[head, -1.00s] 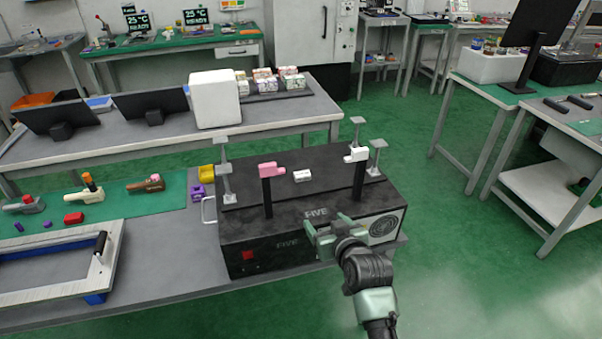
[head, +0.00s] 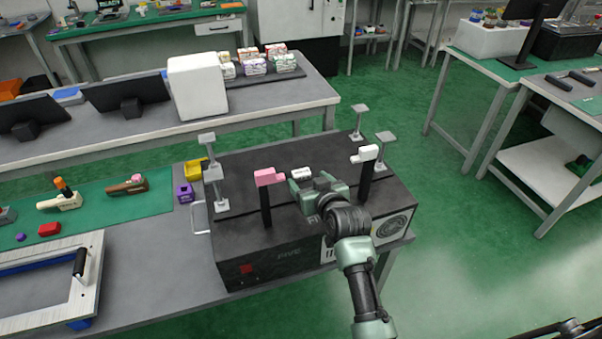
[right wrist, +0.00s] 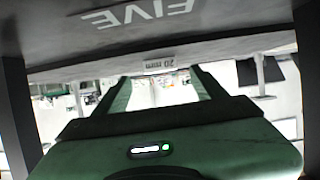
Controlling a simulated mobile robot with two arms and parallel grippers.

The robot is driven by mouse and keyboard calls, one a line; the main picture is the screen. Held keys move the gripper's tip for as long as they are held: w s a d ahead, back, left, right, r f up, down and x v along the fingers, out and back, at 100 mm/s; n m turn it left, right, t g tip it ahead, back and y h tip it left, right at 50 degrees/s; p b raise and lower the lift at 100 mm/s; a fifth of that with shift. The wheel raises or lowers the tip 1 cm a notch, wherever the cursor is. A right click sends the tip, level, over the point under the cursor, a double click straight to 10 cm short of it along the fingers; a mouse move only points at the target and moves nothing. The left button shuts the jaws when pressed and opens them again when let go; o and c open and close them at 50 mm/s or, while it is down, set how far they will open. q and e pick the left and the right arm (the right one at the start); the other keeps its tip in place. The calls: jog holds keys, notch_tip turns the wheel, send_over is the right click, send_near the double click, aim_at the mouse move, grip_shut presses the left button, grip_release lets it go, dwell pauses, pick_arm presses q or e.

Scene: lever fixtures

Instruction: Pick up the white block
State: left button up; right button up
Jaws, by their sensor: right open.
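The white block (head: 301,173) lies on top of the black box (head: 235,240), between a pink-topped lever (head: 268,177) and a white-topped lever (head: 365,154). My right gripper (head: 308,183) is open and empty on the near side of the block, its fingers pointing toward it. In the right wrist view a small block face marked "20 mm" (right wrist: 166,65) shows just beyond and between the open fingertips. Whether a finger touches the block I cannot tell. My left gripper is out of view.
The two lever posts stand on either side of my right gripper. Grey metal stands (head: 215,185) rise at the box's left edge, others (head: 385,150) at its right. A framed panel (head: 50,285) and small parts on a green mat (head: 110,207) lie left.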

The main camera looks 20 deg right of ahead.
aim_at(303, 175)
jog(key=x, duration=0.4)
jog(key=shift+a, duration=0.1)
jog(key=shift+w, duration=0.15)
jog(key=c, duration=1.3)
jog(key=shift+c, duration=1)
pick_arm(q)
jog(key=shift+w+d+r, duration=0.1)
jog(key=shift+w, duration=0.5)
pick_arm(e)
jog(key=shift+r, duration=0.15)
